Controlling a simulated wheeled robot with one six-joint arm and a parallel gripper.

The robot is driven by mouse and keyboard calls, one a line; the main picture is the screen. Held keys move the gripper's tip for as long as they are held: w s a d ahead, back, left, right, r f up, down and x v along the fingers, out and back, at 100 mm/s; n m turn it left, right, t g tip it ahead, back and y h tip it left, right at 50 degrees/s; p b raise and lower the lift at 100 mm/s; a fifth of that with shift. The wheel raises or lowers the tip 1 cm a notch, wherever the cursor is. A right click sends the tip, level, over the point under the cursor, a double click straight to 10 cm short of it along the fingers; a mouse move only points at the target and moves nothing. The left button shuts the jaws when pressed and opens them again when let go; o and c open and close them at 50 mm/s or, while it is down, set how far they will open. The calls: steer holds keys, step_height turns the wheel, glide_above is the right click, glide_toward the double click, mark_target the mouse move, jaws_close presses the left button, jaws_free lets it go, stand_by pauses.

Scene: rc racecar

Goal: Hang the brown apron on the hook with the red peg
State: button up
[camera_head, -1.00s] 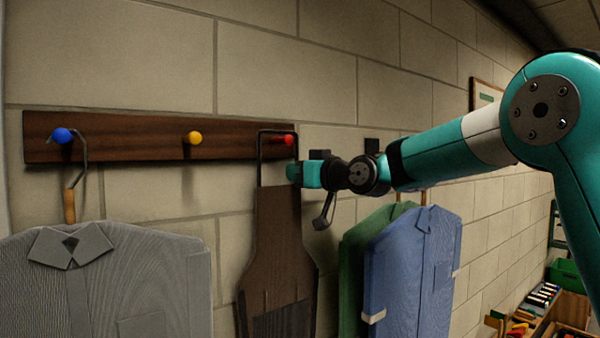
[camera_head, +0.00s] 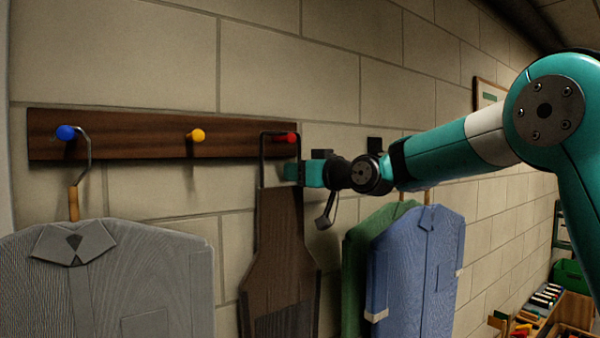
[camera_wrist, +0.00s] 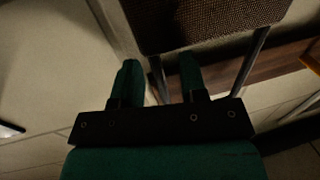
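The brown apron (camera_head: 278,225) hangs upright below the right end of the rack in the head view. Its stiff dark neck loop (camera_head: 263,155) rises to the red peg (camera_head: 288,138), with the loop's top bar just above the peg. The red knob shows inside the loop; exact contact is not clear. My gripper (camera_head: 290,171) is at the loop's right side, below the peg. In the wrist view, the fingers (camera_wrist: 160,82) stand apart with one loop rod (camera_wrist: 156,75) between them and gaps visible. The apron's edge (camera_wrist: 205,25) shows at the top there.
The wooden rack (camera_head: 130,137) also bears a yellow peg (camera_head: 196,135) and a blue peg (camera_head: 66,132) with a grey jacket (camera_head: 150,270). A blue jacket (camera_head: 420,260) and a green garment (camera_head: 360,265) hang just right of the apron. Bins (camera_head: 550,315) stand lower right.

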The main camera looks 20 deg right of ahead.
steer(key=shift+f, duration=0.1)
steer(key=shift+s+d, duration=0.1)
steer(key=shift+s, duration=0.05)
steer(key=b+v, duration=0.8)
steer(key=v, duration=0.8)
steer(key=s+a+f+g, duration=0.4)
steer(key=s+a+f, duration=0.1)
steer(key=f, duration=0.4)
steer(key=s+a+f+g, duration=0.4)
steer(key=s+a+f, duration=0.15)
steer(key=f, duration=0.25)
steer(key=s+a+f+n+g+h, duration=0.1)
steer(key=s+f+g+h, duration=0.3)
steer(key=s+f, duration=1)
steer(key=s+g, duration=0.3)
steer(key=shift+a+g+h, duration=0.25)
steer(key=shift+g+h, duration=0.05)
steer(key=shift+g, duration=0.1)
